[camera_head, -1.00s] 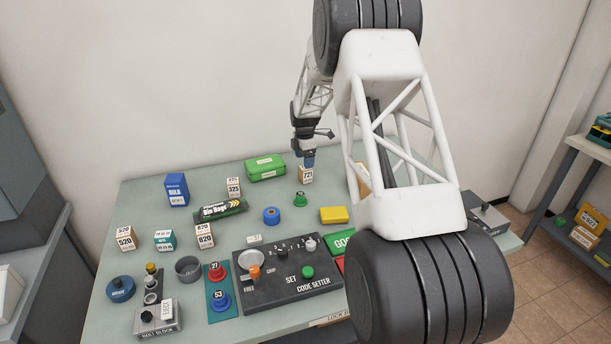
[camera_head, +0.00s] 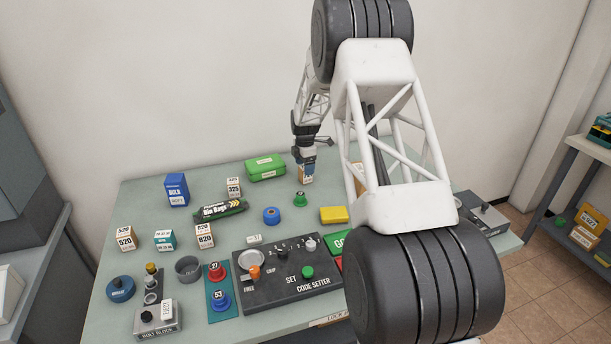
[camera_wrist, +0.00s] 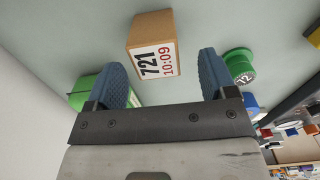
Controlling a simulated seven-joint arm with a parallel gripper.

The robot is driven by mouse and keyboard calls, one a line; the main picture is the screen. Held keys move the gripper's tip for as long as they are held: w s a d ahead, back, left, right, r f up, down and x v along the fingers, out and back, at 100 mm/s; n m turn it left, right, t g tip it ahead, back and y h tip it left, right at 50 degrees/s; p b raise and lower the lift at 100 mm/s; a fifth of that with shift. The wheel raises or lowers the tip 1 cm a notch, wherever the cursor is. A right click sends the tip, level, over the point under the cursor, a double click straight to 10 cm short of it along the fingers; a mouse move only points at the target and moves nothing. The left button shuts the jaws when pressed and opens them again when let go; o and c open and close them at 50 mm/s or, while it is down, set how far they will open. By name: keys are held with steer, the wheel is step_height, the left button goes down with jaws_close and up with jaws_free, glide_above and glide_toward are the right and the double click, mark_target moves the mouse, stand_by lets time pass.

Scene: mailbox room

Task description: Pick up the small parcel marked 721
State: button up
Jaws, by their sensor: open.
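The small parcel marked 721 (camera_wrist: 152,47) is a brown box with a white label reading 721 and 10:09 in the wrist view. In the head view the parcel (camera_head: 305,178) stands near the back of the table, its upper part covered by my gripper (camera_head: 306,160). In the wrist view my gripper (camera_wrist: 164,82) is open, with blue fingers spread wide on either side of the parcel's near end. The parcel lies ahead of and between the fingertips, apart from both. Nothing is held.
A green case (camera_head: 266,167) stands left of the parcel. A green knob-like item (camera_head: 300,199) is just in front, close to the right finger in the wrist view (camera_wrist: 240,65). A yellow block (camera_head: 334,214), blue roll (camera_head: 271,215) and code setter (camera_head: 290,281) are nearer the front.

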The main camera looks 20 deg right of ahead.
steer(key=shift+w+d+f, duration=0.1)
steer(key=shift+d+f, duration=0.05)
steer(key=shift+f, duration=1.15)
steer(key=shift+w+d+f, duration=0.1)
steer(key=shift+f, duration=1.2)
steer(key=c, duration=1)
steer(key=shift+c, duration=0.2)
steer(key=shift+r, duration=0.1)
steer(key=shift+r, duration=4.95)
